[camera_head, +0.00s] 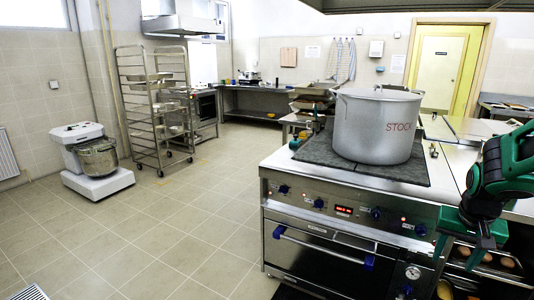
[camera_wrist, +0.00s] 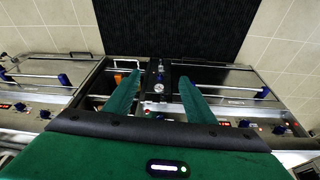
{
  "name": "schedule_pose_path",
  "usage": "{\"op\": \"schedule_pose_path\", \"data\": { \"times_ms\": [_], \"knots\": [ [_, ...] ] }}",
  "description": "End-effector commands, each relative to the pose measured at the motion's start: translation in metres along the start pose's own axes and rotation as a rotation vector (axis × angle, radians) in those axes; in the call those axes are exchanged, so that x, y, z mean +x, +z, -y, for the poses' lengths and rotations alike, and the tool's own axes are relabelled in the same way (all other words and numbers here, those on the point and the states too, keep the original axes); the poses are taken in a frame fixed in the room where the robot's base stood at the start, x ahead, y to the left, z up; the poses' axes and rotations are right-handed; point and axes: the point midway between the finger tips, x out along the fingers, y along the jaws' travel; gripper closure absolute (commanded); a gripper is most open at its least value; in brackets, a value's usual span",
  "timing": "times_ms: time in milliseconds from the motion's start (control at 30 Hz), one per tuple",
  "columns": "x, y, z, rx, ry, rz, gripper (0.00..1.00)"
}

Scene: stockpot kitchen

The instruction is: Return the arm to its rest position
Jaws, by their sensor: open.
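My arm shows at the right edge of the head view, folded, with dark and green links in front of the stove's right part. My gripper shows in the wrist view (camera_wrist: 160,85), where its two green fingers stand wide apart with nothing between them. Beyond the fingers the wrist view shows the oven fronts with blue-ended handles and a dark floor mat (camera_wrist: 175,30).
A large steel stockpot (camera_head: 375,125) marked STOCK stands on the dark hob of the stove (camera_head: 320,218). A shelf with round items (camera_head: 487,255) sits low at right. A mixer (camera_head: 92,160) and a wheeled rack (camera_head: 155,105) stand at left. The tiled floor between is clear.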

Motion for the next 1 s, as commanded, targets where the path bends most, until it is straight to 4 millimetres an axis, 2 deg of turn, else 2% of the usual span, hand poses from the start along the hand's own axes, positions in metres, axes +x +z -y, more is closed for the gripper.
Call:
{"op": "schedule_pose_path", "data": {
  "times_ms": [33, 100, 300, 400, 500, 667, 1000],
  "knots": [
    [-0.014, 0.018, -0.005, -0.009, -0.001, 0.021, 0.5],
    [-0.029, 0.045, -0.013, -0.021, 0.001, 0.063, 0.5],
    [-0.063, 0.12, -0.032, -0.06, -0.011, 0.182, 0.5],
    [-0.075, 0.15, -0.039, -0.076, -0.02, 0.231, 0.5],
    [-0.082, 0.171, -0.043, -0.088, -0.029, 0.266, 0.5],
    [-0.086, 0.185, -0.046, -0.095, -0.034, 0.29, 0.5],
    [-0.086, 0.186, -0.046, -0.095, -0.034, 0.291, 0.5]
  ]
}}
